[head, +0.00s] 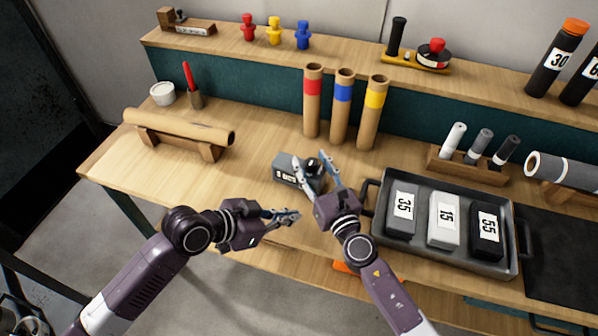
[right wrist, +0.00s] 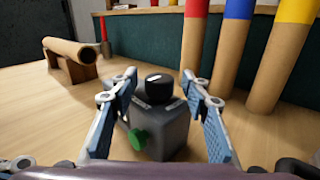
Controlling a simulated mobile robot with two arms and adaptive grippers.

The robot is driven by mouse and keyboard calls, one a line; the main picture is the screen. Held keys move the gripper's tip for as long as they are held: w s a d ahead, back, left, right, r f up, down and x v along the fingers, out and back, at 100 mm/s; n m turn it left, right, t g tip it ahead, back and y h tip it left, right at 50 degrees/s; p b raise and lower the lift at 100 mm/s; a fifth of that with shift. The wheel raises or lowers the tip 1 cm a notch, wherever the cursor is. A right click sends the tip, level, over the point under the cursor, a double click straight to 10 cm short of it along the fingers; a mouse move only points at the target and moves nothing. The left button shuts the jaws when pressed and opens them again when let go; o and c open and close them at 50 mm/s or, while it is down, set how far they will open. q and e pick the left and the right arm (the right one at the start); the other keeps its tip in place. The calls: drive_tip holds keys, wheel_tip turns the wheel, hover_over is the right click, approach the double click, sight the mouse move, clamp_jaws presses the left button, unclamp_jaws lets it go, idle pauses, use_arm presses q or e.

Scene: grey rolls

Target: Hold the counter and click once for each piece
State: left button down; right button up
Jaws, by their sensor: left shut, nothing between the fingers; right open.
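The counter is a small dark grey box (head: 284,171) with a black round knob on top, standing on the wooden bench. In the right wrist view the counter (right wrist: 165,130) shows its black knob and a green round part low on its near side. My right gripper (head: 315,163) is open, with its fingers on either side of the counter; I cannot tell whether they touch it. In the right wrist view the fingers (right wrist: 165,100) stand apart around it. My left gripper (head: 296,216) is shut and empty, to the near side of the counter, above the bench's front edge.
Three cardboard tubes (head: 342,108) with red, blue and yellow bands stand behind the counter. A metal tray (head: 380,232) with blocks marked 35, 15 and 55 is to the right. A brown roll (head: 180,127) lies on a wooden stand at left. Bench space left of the counter is clear.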

drive_tip(key=v, duration=1.2)
drive_tip(key=shift+f, duration=0.1)
